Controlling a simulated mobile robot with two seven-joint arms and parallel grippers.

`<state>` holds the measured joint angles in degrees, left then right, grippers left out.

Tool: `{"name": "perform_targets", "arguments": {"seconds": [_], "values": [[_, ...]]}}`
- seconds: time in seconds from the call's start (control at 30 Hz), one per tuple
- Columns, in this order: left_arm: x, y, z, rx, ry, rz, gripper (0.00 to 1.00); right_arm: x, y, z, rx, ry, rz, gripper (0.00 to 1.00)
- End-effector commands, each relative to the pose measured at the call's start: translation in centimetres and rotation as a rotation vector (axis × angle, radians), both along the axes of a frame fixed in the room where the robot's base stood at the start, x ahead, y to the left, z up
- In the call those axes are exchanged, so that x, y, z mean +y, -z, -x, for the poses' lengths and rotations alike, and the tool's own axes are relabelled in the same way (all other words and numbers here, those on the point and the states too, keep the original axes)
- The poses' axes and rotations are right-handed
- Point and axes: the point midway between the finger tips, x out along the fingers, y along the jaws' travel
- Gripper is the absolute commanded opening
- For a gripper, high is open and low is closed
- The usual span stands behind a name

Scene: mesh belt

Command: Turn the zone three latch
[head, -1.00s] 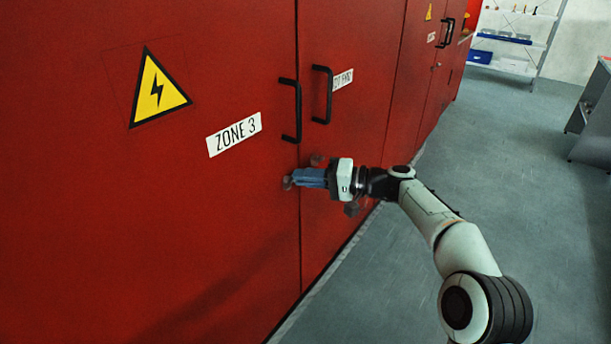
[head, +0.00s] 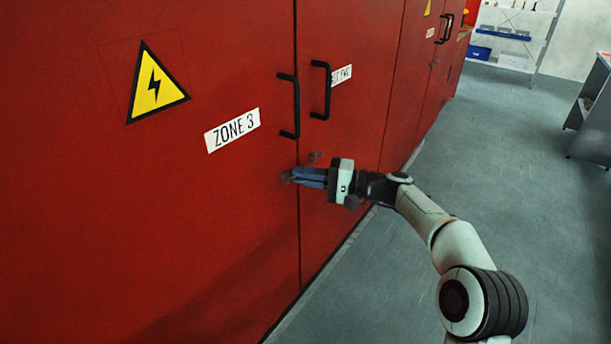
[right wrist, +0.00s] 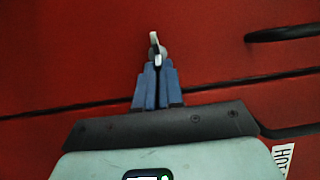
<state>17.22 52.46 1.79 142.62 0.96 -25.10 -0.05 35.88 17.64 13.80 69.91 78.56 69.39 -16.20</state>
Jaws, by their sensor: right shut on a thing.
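The zone three latch shows as a small metal piece (right wrist: 156,45) at the fingertips in the right wrist view. In the head view it is a small dark shape (head: 286,177) on the red door, below the ZONE 3 label (head: 233,130). My right gripper (head: 298,176) is shut on the latch, its blue fingers (right wrist: 158,75) close together around it. The gripper hides part of the latch. The red ZONE 3 door (head: 200,220) is closed against its neighbour. My left gripper is not in view.
Black bar handles (head: 290,105) stand out from the doors just above my right gripper. A second latch (head: 315,157) sits on the neighbouring door, close to the gripper. Grey floor (head: 480,180) is clear to the right; a shelf (head: 515,35) stands at the back.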

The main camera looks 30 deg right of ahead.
Motion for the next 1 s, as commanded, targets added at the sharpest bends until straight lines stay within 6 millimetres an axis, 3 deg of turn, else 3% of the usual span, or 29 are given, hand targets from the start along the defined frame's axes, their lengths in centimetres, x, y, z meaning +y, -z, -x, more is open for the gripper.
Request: {"name": "perform_targets", "arguments": {"seconds": [0.07, 0.1, 0.13, 0.17, 0.57, 1.0], "values": [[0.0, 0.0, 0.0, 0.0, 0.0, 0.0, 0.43, 0.0, 0.0, 0.0, 0.001, 0.001, -0.001, 0.0], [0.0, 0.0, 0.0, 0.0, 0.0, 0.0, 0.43, 0.0, 0.0, 0.0, 0.001, 0.001, -0.001, 0.2], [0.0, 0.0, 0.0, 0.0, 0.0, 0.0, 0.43, 0.0, 0.0, 0.0, 0.001, 0.001, -0.001, 0.3], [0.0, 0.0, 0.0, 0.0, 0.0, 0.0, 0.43, 0.0, 0.0, 0.0, 0.001, 0.001, -0.001, 0.33], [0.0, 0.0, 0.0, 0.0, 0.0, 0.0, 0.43, -0.7, 0.0, 0.6, 0.001, 0.003, 0.002, 0.33], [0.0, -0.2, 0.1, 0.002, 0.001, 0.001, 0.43, -7.2, 0.1, 7.0, 0.002, 0.005, 0.001, 0.33]]}}
